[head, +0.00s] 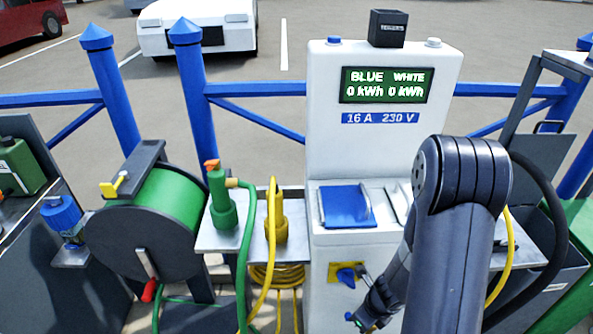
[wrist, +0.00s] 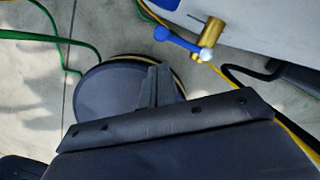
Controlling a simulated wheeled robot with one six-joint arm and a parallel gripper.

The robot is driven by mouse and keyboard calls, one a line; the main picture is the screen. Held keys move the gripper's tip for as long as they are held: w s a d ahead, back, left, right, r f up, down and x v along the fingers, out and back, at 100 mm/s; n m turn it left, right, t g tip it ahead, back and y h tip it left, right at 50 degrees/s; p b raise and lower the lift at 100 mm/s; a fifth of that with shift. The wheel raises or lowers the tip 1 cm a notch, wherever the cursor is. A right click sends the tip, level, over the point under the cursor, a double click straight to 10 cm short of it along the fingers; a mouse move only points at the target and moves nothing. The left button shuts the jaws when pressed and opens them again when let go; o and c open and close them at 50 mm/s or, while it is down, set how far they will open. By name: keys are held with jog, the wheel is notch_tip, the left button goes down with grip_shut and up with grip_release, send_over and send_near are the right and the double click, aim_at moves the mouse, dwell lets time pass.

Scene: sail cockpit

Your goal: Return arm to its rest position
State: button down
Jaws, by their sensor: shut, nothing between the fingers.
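My arm comes in from the lower right of the head view and bends down in front of the white power pedestal (head: 335,215). My gripper (wrist: 160,82) shows in the wrist view with its two dark fingers together and nothing between them. It points down over a round dark disc (wrist: 105,95) on the paved floor; I cannot tell the height between them.
A blue-handled brass tap (wrist: 208,40) is close to the fingers. Green hose (wrist: 50,38) lies on the floor. A blue railing (head: 255,89) runs behind.

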jog(key=a+p+v, duration=0.1)
jog(key=p+v, duration=0.4)
jog(key=v, duration=0.1)
jog(key=d+b+x, duration=0.1)
jog(key=b+x, duration=0.7)
jog(key=s+d+f+n+g+b, duration=0.2)
jog(key=d+n, duration=0.6)
jog(key=n, duration=0.7)
jog(key=shift+d+n+g+y, duration=0.3)
jog(key=shift+g, duration=0.5)
